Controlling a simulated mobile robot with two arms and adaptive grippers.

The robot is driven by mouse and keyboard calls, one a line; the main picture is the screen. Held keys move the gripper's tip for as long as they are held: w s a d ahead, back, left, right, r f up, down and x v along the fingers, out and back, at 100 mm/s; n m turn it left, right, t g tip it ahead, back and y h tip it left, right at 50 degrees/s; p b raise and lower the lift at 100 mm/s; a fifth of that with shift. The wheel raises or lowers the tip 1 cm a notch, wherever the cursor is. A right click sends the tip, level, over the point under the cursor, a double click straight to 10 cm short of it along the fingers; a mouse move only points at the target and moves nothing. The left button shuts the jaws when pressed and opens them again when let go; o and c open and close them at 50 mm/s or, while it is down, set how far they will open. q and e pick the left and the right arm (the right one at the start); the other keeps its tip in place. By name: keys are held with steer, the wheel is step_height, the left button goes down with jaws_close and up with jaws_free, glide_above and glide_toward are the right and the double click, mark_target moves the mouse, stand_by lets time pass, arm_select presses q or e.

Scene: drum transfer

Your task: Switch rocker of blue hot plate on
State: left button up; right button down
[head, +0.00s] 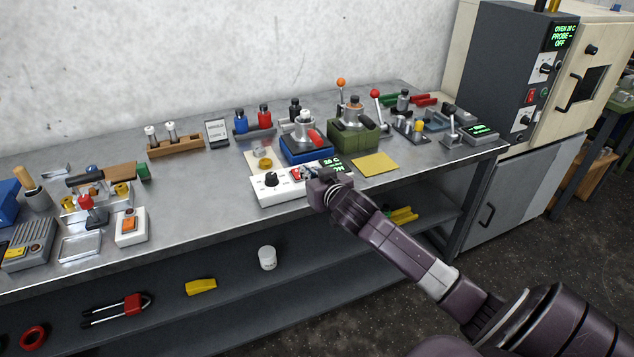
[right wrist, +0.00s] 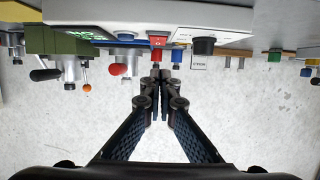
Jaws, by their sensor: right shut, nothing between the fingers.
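The blue hot plate (head: 306,152) stands on the bench with a metal vessel and a red lever on it. In front of it is a white control box (head: 290,190) with a black knob (head: 271,180) and a green-lit display (head: 333,165). A red rocker (head: 298,174) sits between knob and display, partly hidden by my gripper. In the right wrist view, upside down, the rocker (right wrist: 158,41) shows just beyond the fingertips. My right gripper (head: 309,176) is shut and empty, its tips (right wrist: 163,72) close to the rocker; contact cannot be told. My left gripper is out of view.
A green unit (head: 353,136) with a metal vessel stands right of the blue hot plate. A yellow pad (head: 375,163) lies right of the control box. A white box with an orange switch (head: 131,226) is at the left. Bare bench (head: 205,200) lies between.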

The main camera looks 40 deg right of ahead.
steer(key=s+a, duration=0.1)
steer(key=s, duration=0.5)
steer(key=shift+r+b, duration=0.2)
steer(key=shift+b, duration=0.2)
steer(key=shift+a, duration=0.1)
